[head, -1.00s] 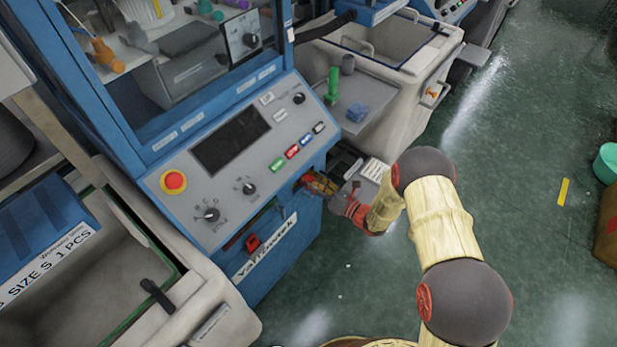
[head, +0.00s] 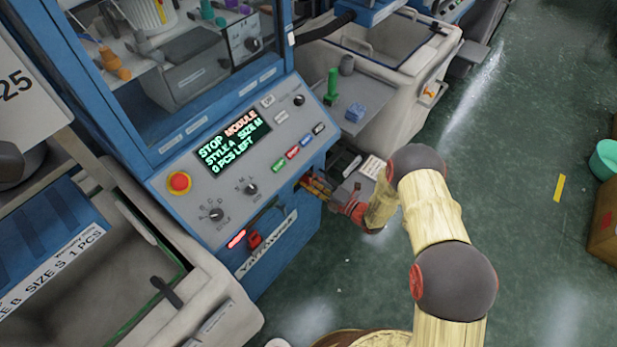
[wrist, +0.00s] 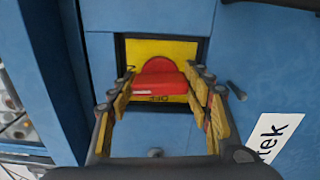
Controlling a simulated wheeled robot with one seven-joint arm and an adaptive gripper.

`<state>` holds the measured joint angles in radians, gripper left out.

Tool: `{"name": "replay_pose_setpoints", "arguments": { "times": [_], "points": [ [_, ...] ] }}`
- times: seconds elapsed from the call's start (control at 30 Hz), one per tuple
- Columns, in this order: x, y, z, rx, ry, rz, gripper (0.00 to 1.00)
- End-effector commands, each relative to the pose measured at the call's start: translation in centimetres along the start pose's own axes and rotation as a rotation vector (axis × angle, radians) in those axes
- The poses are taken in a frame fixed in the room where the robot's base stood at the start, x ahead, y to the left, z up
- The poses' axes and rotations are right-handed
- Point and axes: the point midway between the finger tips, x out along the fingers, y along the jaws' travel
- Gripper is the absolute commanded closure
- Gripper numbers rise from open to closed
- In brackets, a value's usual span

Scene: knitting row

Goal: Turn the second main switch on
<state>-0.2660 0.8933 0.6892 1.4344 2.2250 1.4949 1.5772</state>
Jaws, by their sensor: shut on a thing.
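The rotary switch in my grip has a red handle (wrist: 162,92) on a yellow plate (wrist: 180,50), recessed in the blue machine front. The word OFF shows upside down below the handle in the wrist view. My gripper (wrist: 163,80) is shut on this red handle, with one yellow-and-black finger on each side. In the head view my gripper (head: 316,187) is at the machine's right front, below the panel, and hides the switch. The machine's display (head: 233,150) is lit and reads STOP MODULE, STYLE A, SIZE M, 0 PCS LEFT.
Another red part (head: 255,240) sits left of my gripper on the machine front, beside a glowing red lamp (head: 237,239). A red stop button (head: 179,182) and knobs are on the panel above. A grey side table (head: 360,115) stands behind.

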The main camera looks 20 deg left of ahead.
Motion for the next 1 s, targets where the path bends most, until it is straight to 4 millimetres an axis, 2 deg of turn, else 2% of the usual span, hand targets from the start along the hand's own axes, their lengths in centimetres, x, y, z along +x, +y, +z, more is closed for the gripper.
{"name": "replay_pose_setpoints", "arguments": {
  "times": [0.3, 0.77, 0.8, 0.93, 1.0],
  "points": [
    [-0.04, -0.1, 0.09, 0.096, -0.003, -0.002, 0.76],
    [-0.05, -0.14, 0.09, 0.11, -0.003, -0.002, 0.76],
    [-0.05, -0.14, 0.1, 0.11, -0.003, -0.002, 0.5],
    [-0.04, -0.12, 0.07, 0.109, -0.002, -0.002, 0.42],
    [-0.04, -0.1, 0.06, 0.109, -0.002, -0.001, 0.42]
  ]
}}
